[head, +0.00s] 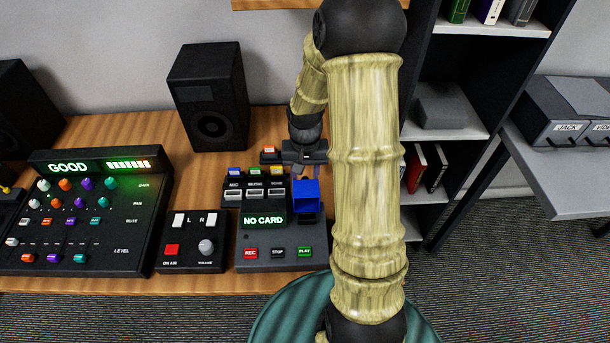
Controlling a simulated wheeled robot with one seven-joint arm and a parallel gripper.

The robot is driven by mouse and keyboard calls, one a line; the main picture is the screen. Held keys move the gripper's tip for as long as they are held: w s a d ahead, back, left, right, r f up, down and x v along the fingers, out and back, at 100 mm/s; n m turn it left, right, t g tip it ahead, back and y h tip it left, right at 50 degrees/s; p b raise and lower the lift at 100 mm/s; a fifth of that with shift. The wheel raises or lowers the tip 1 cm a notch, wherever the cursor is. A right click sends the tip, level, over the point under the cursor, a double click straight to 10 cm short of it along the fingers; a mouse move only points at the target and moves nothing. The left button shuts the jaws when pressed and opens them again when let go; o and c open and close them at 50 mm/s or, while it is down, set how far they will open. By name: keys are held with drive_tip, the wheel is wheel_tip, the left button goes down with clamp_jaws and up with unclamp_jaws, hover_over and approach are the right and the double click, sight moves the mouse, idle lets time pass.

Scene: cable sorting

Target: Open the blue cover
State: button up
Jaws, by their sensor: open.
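The blue cover (306,197) is on the right part of the recorder unit (270,254), whose display reads "NO CARD". The cover appears raised, with a dark opening below it near the unit's front. My gripper (303,174) is just behind and above the cover, pointing down with its jaws apart. Its fingers are small in the picture, and I cannot tell whether they touch the cover. My arm hides what is right of the unit.
A mixer (88,215) showing "GOOD" and a small L/R control box (193,247) stand to the left on the wooden desk (145,140). A black speaker (208,100) stands behind. Card holders with coloured tops (255,190) sit left of the cover. A shelf (450,124) is on the right.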

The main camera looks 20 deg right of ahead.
drive_tip(key=shift+f, duration=0.5)
drive_tip(key=shift+c, duration=0.3)
clamp_jaws()
